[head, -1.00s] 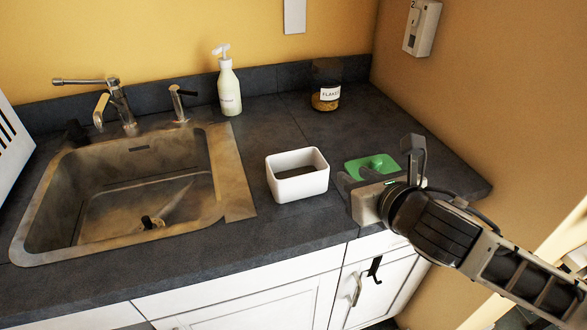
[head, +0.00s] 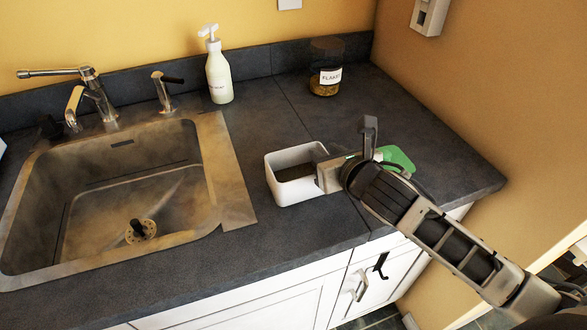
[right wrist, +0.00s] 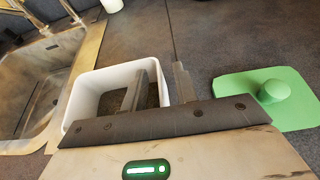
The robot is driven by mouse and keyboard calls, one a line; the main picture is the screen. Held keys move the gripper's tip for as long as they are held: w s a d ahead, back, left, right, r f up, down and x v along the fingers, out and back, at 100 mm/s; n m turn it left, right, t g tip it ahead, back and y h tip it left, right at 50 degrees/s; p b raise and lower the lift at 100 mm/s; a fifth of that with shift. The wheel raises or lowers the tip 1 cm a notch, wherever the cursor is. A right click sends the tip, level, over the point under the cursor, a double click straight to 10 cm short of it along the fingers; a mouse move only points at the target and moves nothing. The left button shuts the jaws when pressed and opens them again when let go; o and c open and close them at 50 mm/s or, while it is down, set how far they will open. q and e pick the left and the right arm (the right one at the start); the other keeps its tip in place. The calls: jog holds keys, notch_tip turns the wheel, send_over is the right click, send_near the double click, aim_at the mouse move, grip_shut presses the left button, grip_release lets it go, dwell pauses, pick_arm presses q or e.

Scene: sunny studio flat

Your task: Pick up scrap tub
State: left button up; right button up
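The scrap tub, a white open box (head: 285,188) with dark contents, stands on the dark counter right of the sink. In the right wrist view, the tub (right wrist: 88,88) lies just ahead on the left. My right gripper (head: 322,162) is at the tub's right wall. In the right wrist view, the gripper (right wrist: 160,75) is open, with one finger over the tub's inside and the other outside the right wall. A gap shows between the fingers; contact with the wall cannot be told. My left gripper is not in view.
A green lid with a knob (right wrist: 270,97) lies right of the tub, partly behind my right arm in the head view (head: 399,158). The sink (head: 140,200) is at left. A soap bottle (head: 219,72) and a flakes jar (head: 325,75) stand behind on the counter.

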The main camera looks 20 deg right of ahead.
grip_shut()
jog(key=shift+r, duration=0.15)
